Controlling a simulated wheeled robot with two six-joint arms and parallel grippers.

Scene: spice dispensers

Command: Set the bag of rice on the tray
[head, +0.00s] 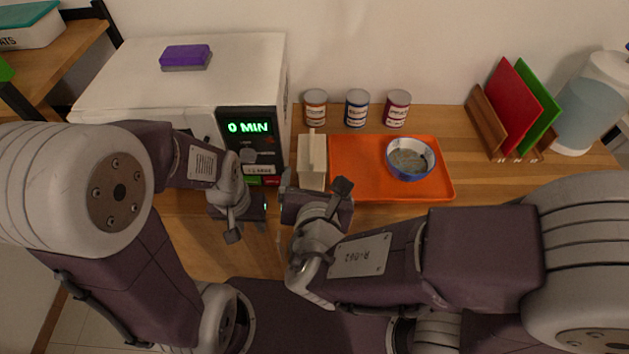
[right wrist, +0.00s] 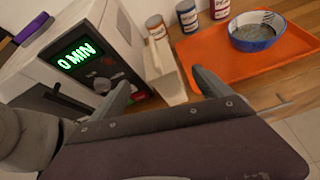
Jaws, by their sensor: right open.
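A pale, cream upright package (head: 312,162), which looks like the bag of rice, stands on the wooden counter just left of the orange tray (head: 350,180). It also shows in the right wrist view (right wrist: 165,74), ahead of the jaws. The tray (right wrist: 215,68) lies flat and holds a blue-and-white bowl (head: 410,158) toward its right side. My right gripper (head: 314,186) is open and empty, on the near side of the package, its fingers apart. My left gripper (head: 248,230) hangs in front of the microwave; its jaw opening is not clear.
A white microwave (head: 185,75) reading 0 MIN stands left of the package, with a purple-topped sponge (head: 185,57) on it. Three spice tins (head: 356,108) stand behind the tray. A rack with red and green boards (head: 520,108) is at right. The tray's left part is bare.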

